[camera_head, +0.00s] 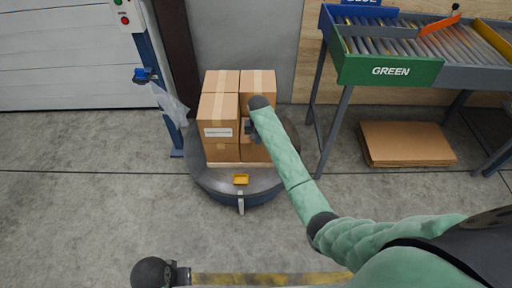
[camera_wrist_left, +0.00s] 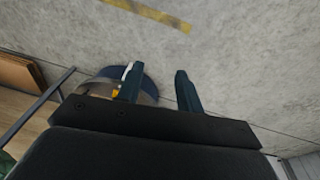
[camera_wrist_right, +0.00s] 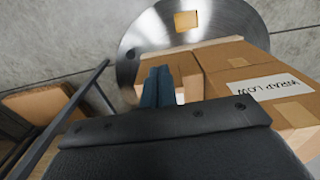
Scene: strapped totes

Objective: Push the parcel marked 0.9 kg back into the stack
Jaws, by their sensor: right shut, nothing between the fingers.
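A stack of brown taped cartons (camera_head: 218,107) stands on a pallet on a round turntable. The front left carton bears a white label (camera_head: 217,132); the right wrist view shows a label (camera_wrist_right: 271,95) that seems to read "WRAP LOW". I cannot read a 0.9 kg mark on any parcel. My right gripper (camera_head: 252,130) is shut and empty at the front right of the stack, its arm hiding part of that side. In the right wrist view its fingers (camera_wrist_right: 157,86) are close beside a carton (camera_wrist_right: 187,75); contact is unclear. My left gripper (camera_wrist_left: 157,73) is open and empty, away from the stack.
The grey turntable (camera_head: 212,181) has a yellow block (camera_head: 241,179) at its front. A blue post (camera_head: 163,100) with hanging film stands left. A roller rack with a green "GREEN" panel (camera_head: 390,71) and flat cardboard (camera_head: 407,143) are right.

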